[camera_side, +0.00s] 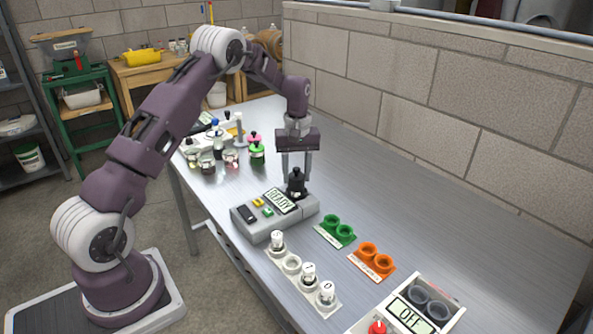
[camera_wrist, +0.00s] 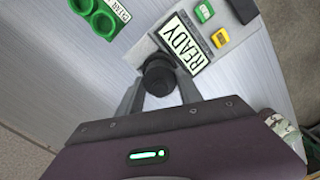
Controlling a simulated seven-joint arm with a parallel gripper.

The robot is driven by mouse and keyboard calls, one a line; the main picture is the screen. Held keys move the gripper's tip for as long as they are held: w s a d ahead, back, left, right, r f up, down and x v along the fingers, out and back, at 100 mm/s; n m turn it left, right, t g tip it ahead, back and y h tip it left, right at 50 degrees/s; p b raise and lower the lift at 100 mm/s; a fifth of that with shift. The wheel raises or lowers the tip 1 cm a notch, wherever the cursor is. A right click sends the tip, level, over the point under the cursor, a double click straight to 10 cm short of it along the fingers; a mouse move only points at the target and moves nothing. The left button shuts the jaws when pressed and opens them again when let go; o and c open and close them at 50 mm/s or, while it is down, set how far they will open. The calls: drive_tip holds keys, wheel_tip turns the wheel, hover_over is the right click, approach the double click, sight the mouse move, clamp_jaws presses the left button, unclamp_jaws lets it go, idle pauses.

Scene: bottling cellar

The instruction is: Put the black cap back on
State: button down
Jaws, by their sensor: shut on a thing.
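A black, knob-like piece (camera_side: 296,184), which looks like the black cap, stands at the back right end of the grey device with the READY display (camera_side: 279,201). Its top is narrower than its lower part; whether a dark vial is under it I cannot tell. My gripper (camera_side: 297,173) points straight down and is shut on this black piece. In the wrist view the black piece (camera_wrist: 159,76) shows round and dark between my fingers (camera_wrist: 160,92), beside the READY display (camera_wrist: 182,52).
Several small bottles (camera_side: 231,158) stand at the back left. A white strip with numbered white-topped vials (camera_side: 308,271), a green two-hole holder (camera_side: 338,231), an orange one (camera_side: 371,261) and a device reading OFF (camera_side: 410,316) line the front. The table's right side is clear.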

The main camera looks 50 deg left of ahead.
drive_tip(key=shift+f, duration=0.1)
idle(0.4)
drive_tip(key=shift+f, duration=0.5)
drive_tip(key=shift+f, duration=0.3)
idle(0.6)
drive_tip(key=shift+c, duration=1.2)
unclamp_jaws()
drive_tip(key=shift+r, duration=0.1)
drive_tip(key=shift+r, duration=2.95)
